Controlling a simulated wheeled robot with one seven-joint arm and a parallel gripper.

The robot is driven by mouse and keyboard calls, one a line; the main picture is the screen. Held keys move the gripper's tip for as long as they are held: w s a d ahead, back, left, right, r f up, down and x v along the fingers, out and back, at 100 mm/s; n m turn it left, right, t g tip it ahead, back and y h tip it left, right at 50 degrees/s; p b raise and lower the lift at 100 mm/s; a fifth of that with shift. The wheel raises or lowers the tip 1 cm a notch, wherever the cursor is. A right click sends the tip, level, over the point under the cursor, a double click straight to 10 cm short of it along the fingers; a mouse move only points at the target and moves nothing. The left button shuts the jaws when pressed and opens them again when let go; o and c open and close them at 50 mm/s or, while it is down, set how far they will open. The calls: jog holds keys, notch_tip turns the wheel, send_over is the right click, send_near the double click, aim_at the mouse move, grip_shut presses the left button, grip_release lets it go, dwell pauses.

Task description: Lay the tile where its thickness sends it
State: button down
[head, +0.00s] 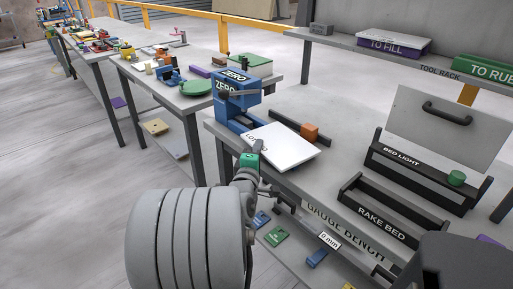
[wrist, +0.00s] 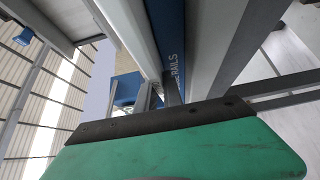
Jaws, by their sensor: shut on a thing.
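A white tile (head: 287,148) lies roughly level at the left end of the gauge bench, beside the blue gauge marked ZERO (head: 236,97). Black lettering beginning "LO" shows at its left side. My gripper (head: 261,152) is at the tile's near left edge and is shut on it; the fingertips are small and partly hidden. Whether the tile rests on the bench or is held just above it is unclear. In the wrist view a green surface with a dark edge fills the bottom, and a blue part marked RAILS (wrist: 174,55) runs ahead. The rake bed (head: 385,222) and bed light (head: 410,178) holders stand to the right.
An orange block (head: 310,132) sits on a dark bar behind the tile. A grey panel with a black handle (head: 448,112) stands behind the bed light holder, near a green knob (head: 456,178). The tool rack (head: 440,70) runs behind. Bare bench top lies right of the tile.

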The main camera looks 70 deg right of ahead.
jog(key=c, duration=1.4)
grip_release()
jog(key=s+a, duration=0.1)
jog(key=a, duration=0.7)
jog(key=w+a+r+m+t+y+p, duration=0.3)
jog(key=w+a+y+p, duration=0.65)
jog(key=w+a, duration=0.95)
jog(key=s+a+r+g+y+p, duration=0.1)
jog(key=a+y, duration=0.1)
jog(key=a, duration=0.6)
jog(key=s+a+r+n+y+p, duration=0.1)
jog(key=a+y+p, duration=0.1)
jog(key=a, duration=0.7)
jog(key=s+a+r+g+y+p, duration=0.1)
jog(key=a+y, duration=0.3)
jog(key=a, duration=0.4)
jog(key=shift+a+r+g+p, duration=0.25)
jog(key=shift+r+g+p, duration=0.05)
jog(key=shift+r+p, duration=0.2)
